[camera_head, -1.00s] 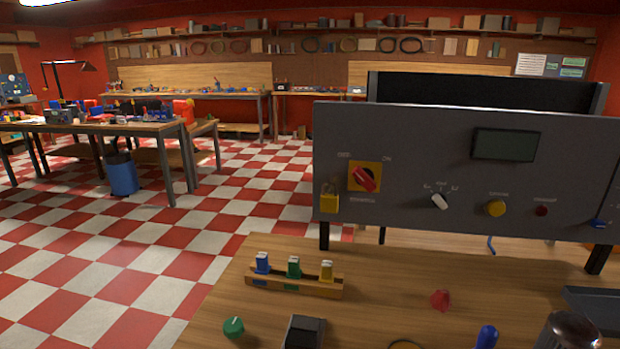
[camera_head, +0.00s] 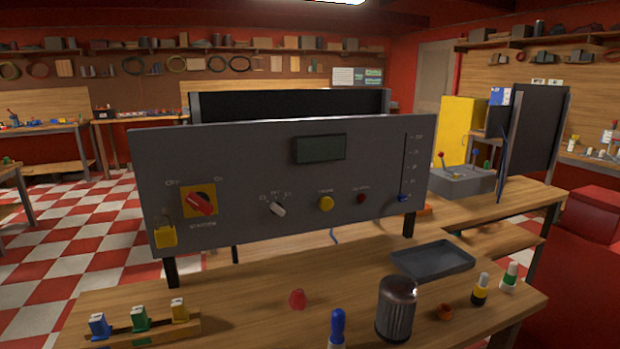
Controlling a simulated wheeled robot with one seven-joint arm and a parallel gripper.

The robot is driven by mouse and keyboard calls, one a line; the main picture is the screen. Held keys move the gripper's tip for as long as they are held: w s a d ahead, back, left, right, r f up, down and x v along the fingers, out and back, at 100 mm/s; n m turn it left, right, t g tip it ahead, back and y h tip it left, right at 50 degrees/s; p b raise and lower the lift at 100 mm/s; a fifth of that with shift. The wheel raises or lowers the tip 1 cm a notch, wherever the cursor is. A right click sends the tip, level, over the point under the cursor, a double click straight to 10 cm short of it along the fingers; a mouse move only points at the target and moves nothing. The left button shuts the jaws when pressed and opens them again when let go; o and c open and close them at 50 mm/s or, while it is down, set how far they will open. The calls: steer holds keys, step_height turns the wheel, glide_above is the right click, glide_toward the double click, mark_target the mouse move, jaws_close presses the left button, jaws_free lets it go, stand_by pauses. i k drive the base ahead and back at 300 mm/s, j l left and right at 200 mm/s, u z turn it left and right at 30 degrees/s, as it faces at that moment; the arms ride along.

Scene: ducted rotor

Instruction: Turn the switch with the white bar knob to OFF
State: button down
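The switch with the white bar knob (camera_head: 278,209) is on the grey upright panel (camera_head: 235,160), left of the yellow button. Its bar is tilted, running from upper left to lower right. Small labels stand to its left, above it and to its right; they are too small to read surely. A separate red knob (camera_head: 199,204) on a yellow plate sits further left, with OFF-like and ON-like labels above it. Its bar also slopes down to the right. My gripper is not in view.
The panel also has a display (camera_head: 320,149), yellow button (camera_head: 326,203), small red button (camera_head: 361,198), slider (camera_head: 404,197) and yellow padlock (camera_head: 165,236). On the bench before it are a metal cylinder (camera_head: 397,310), dark tray (camera_head: 432,260), red piece (camera_head: 297,299) and block rack (camera_head: 150,331).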

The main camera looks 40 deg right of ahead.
mark_target(276, 207)
steer(key=i+u, duration=0.25)
steer(key=i, duration=0.25)
steer(key=i+u, duration=0.25)
steer(key=i, duration=0.3)
